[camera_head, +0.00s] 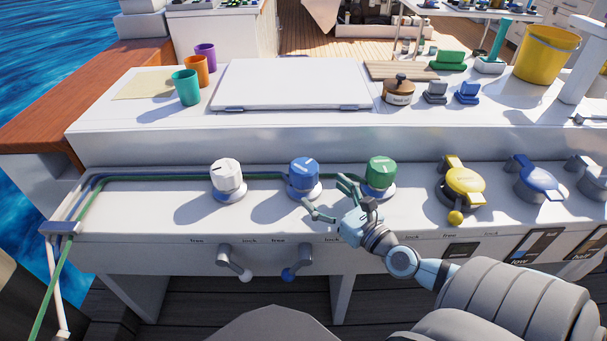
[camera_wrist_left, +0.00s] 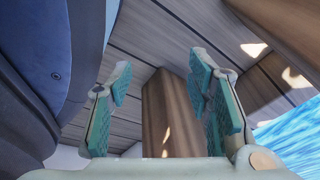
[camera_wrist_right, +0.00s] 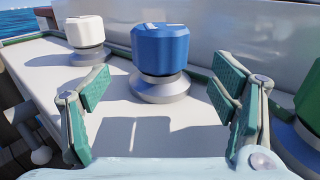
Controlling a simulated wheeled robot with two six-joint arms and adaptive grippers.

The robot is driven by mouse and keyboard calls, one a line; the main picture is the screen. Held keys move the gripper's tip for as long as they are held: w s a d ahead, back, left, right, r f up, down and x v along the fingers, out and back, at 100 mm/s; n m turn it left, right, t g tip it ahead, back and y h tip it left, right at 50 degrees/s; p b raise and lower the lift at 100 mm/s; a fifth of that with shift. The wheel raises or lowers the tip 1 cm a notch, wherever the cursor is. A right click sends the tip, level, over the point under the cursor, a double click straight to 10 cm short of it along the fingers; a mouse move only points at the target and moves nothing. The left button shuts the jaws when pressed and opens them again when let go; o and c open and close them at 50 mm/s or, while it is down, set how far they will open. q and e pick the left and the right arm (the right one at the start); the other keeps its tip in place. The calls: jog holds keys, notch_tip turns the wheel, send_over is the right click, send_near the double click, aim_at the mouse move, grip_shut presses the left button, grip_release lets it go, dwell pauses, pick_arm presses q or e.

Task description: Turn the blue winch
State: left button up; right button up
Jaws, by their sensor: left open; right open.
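The blue winch (camera_head: 304,173) stands upright on the white ledge between a white winch (camera_head: 227,176) and a green winch (camera_head: 381,174). My right gripper (camera_head: 328,198) is open and empty, just in front of the blue winch and to its right, apart from it. In the right wrist view the blue winch (camera_wrist_right: 160,52) stands ahead, centred between the open fingers of my right gripper (camera_wrist_right: 165,100) and beyond their tips. My left gripper (camera_wrist_left: 158,85) is open and empty in the left wrist view, pointing at wooden planks; it is not in the head view.
A green rope (camera_head: 130,178) and a blue rope run along the ledge behind the winches. A white lever (camera_head: 234,262) and a blue lever (camera_head: 298,266) sit on the front face below. A yellow clutch (camera_head: 464,184) and a blue clutch (camera_head: 538,180) stand to the right.

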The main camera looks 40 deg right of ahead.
aim_at(304, 175)
jog(key=w+p, duration=0.1)
jog(key=w, duration=0.7)
pick_arm(q)
jog(key=shift+s+a+r+g, duration=0.15)
jog(key=shift+s+a, duration=0.05)
jog(key=shift+s, duration=0.4)
jog(key=shift+s+a+r+g, duration=0.15)
jog(key=shift+s+a, duration=0.05)
jog(key=shift+s, duration=0.4)
pick_arm(e)
jog(key=shift+w+f, duration=0.1)
jog(key=shift+w, duration=0.2)
